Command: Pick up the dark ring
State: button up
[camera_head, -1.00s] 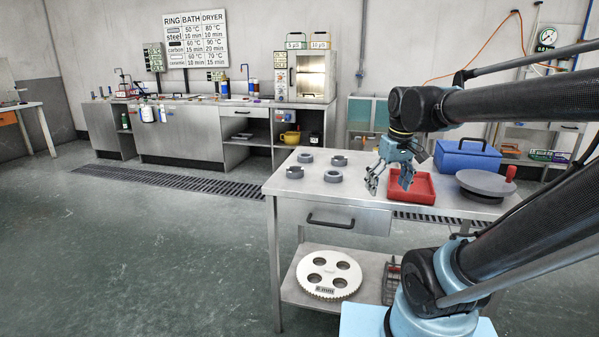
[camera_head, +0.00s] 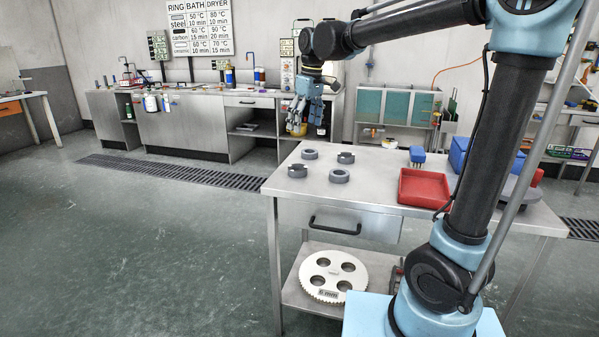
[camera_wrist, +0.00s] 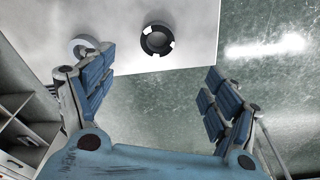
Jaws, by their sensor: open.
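In the wrist view, a dark ring (camera_wrist: 157,40) with several pale notches lies on the pale tabletop, ahead of my gripper (camera_wrist: 160,72) and between the lines of its two fingers. A lighter grey ring (camera_wrist: 83,45) lies to its left, close to the left finger. The gripper is open and empty. In the head view, my gripper (camera_head: 308,122) hangs above the back edge of the steel table. Several rings stand on its left part: back left (camera_head: 310,153), back right (camera_head: 346,157), front left (camera_head: 297,171), front right (camera_head: 339,176). I cannot tell which is the dark one there.
A red tray (camera_head: 424,200) stands on the steel table (camera_head: 375,178), with a blue brush-like object (camera_head: 417,155) behind it and a blue box (camera_head: 459,154) to the right. A toothed white disc (camera_head: 333,276) lies on the lower shelf. Open floor lies left of the table.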

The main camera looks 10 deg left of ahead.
send_over(298, 165)
jog(key=s+d, duration=0.2)
jog(key=s, duration=0.1)
notch_tip(298, 165, down, 12)
jog(key=shift+r, duration=0.25)
jog(key=f, duration=0.1)
jog(key=a+f, duration=0.1)
jog(key=w+f, duration=0.1)
jog(key=f, duration=0.1)
jog(key=shift+a, duration=0.2)
jog(key=shift+f, duration=0.5)
jog(key=shift+c, duration=0.5)
jog(key=c, duration=1.2)
